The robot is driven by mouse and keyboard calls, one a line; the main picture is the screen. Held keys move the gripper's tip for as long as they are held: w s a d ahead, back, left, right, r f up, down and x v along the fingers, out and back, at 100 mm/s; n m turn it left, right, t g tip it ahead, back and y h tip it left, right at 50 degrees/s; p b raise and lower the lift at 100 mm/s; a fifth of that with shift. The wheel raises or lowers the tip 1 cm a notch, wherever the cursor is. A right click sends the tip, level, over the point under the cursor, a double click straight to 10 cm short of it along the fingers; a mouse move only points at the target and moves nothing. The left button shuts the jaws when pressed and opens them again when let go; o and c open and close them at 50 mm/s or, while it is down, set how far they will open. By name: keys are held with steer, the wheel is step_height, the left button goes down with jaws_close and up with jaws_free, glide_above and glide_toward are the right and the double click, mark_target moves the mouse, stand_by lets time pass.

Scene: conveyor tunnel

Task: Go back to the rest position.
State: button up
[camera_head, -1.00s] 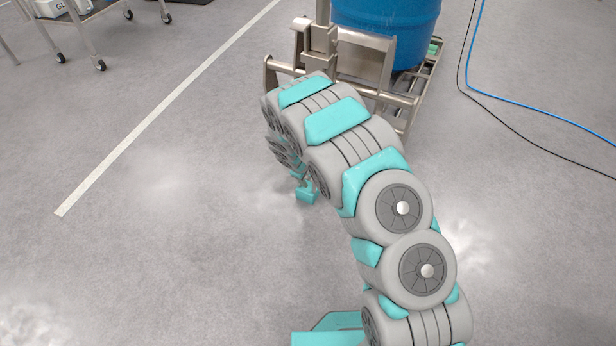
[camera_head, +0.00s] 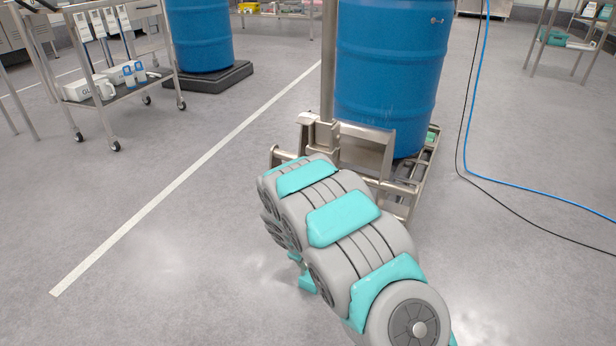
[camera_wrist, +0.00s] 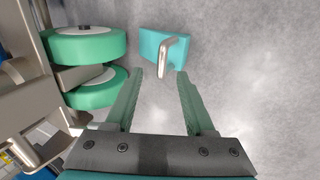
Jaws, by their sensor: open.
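My gripper (camera_wrist: 160,72) shows in the wrist view with its two green fingers apart and nothing between them. Past the fingertips is a teal block (camera_wrist: 157,45) with a bent metal bar across it. I cannot tell whether it touches the floor. In the head view my arm reaches forward from the lower right. It hides most of my gripper. A small teal piece (camera_head: 307,282) shows below the arm's far end; I cannot tell what it belongs to.
A steel drum carrier (camera_head: 345,148) with a blue drum (camera_head: 390,75) stands just past my arm. Green wheels (camera_wrist: 85,45) are close left of my gripper. A trolley (camera_head: 120,92) and another blue drum (camera_head: 202,35) stand farther back left. Cables (camera_head: 470,130) lie right.

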steer(key=s+d+r+m+g+p, duration=0.1)
steer(key=s+d+r+m+p, duration=0.1)
steer(key=s+d+r, duration=0.45)
steer(key=s+d+r+m+g+h+p, duration=0.1)
steer(key=s+d+r+m+p, duration=0.2)
steer(key=r, duration=0.7)
steer(key=s+d+r+m+g+p, duration=0.1)
steer(key=s+d+r+m, duration=0.1)
steer(key=s+d+r, duration=0.45)
steer(key=s+r+m+g+y+p, duration=0.1)
steer(key=s+r, duration=0.4)
steer(key=s, duration=0.4)
steer(key=s+r+m+y+p, duration=0.1)
steer(key=s+r+m+p, duration=0.1)
steer(key=s+r, duration=0.4)
steer(key=s+r+m+g+y+p, duration=0.1)
steer(key=s+r, duration=0.4)
steer(key=s, duration=0.8)
steer(key=shift+s+a+r+m+g+p, duration=0.2)
steer(key=shift+s+r+m+g+p, duration=0.15)
steer(key=shift+m+p, duration=0.25)
steer(key=shift+w, duration=0.1)
